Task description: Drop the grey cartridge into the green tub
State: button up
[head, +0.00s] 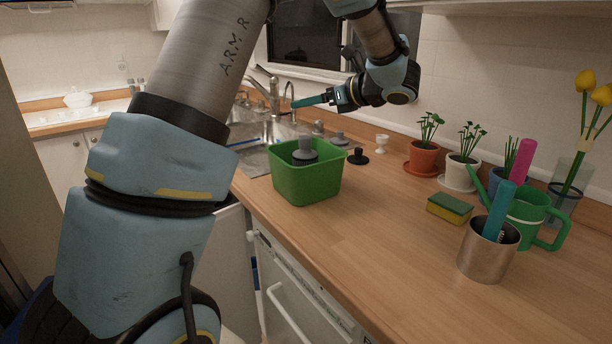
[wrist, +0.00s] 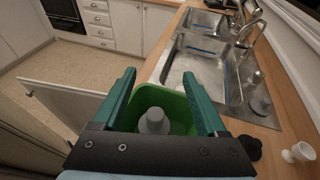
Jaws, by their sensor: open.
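The green tub (head: 308,186) stands on the wooden counter beside the sink. The grey cartridge (head: 304,150), with a round knob on a wider base, is inside the tub; its lower part is hidden by the tub wall. My gripper (head: 312,101) is above the tub, empty and apart from the cartridge. In the wrist view, the teal fingers of my gripper (wrist: 158,78) are spread wide, with the cartridge (wrist: 153,121) and the tub (wrist: 180,108) showing between and below them.
Behind the tub are a grey stopper-like piece (head: 338,139), a black one (head: 358,156) and a white cup (head: 382,143). The front middle counter is clear.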

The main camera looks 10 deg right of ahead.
jog(key=b+v, duration=0.3)
jog(key=v, duration=0.6)
jog(key=shift+s+d, duration=0.2)
jog(key=shift+r, duration=0.1)
